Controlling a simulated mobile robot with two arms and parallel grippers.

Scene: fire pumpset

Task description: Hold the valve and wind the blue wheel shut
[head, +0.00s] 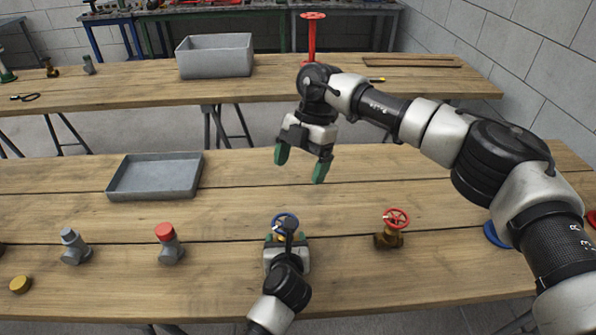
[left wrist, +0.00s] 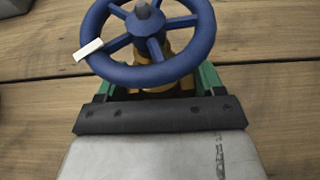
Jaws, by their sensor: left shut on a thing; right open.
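The valve with the blue wheel (head: 284,220) stands on the near table, mostly hidden behind my left gripper. In the left wrist view the blue wheel (left wrist: 150,73) shows large, with spokes, a grey hub and a white mark on its left rim. The brass valve body (left wrist: 158,88) is under the wheel. My left gripper (head: 286,240) is shut on this body, its green fingers on either side below the wheel. My right gripper (head: 301,168) is open and empty, pointing down above the table, beyond the valve and slightly to its right.
A valve with a red wheel (head: 391,232) stands to the right. A grey tray (head: 155,190), a red-capped fitting (head: 169,246), a grey fitting (head: 72,247) and a yellow disc (head: 20,284) are to the left. A second table behind carries a grey bin (head: 215,63).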

